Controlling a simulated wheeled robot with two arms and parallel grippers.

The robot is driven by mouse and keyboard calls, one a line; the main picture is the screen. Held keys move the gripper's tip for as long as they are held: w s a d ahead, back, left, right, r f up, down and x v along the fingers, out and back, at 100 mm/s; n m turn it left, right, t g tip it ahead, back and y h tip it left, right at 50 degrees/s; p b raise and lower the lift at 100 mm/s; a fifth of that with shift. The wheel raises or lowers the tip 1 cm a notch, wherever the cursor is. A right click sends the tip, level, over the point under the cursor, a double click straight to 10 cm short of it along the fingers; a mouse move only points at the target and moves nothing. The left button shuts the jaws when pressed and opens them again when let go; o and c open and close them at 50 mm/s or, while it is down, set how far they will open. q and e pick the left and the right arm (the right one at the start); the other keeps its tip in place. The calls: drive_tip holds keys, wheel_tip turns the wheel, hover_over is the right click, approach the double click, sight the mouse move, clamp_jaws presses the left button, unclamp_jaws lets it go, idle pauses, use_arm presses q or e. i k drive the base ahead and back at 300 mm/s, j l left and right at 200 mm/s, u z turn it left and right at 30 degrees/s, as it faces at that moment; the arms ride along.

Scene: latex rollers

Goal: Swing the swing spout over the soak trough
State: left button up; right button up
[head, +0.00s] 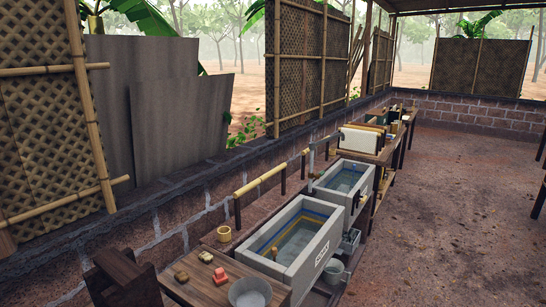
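Two grey water-filled troughs stand in a row along the low wall. The nearer, larger trough (332,238) has a small label on its front that is too small to read. The farther trough (363,197) is smaller. I cannot tell for sure which is the soak trough. A thin grey pipe (325,140), which looks like the swing spout, stands at the back edge by the farther trough. Its outlet is too small to make out clearly. Neither of my grippers is in view.
A bamboo pipe (260,181) on dark posts runs behind the nearer trough. Buckets (333,271) stand beside the troughs. The floor (450,220) at right is clear.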

sight(312, 145)
drive_tip(key=i+l+z, duration=0.85)
drive_tip(key=i, duration=0.15)
drive_tip(key=i+z, duration=0.45)
drive_tip(key=i+l, duration=0.1)
drive_tip(key=i, duration=0.3)
drive_tip(key=i+u, duration=0.15)
drive_tip(key=i, duration=0.3)
drive_tip(key=i+l, duration=0.2)
drive_tip(key=i, duration=0.2)
drive_tip(key=j+u, duration=0.05)
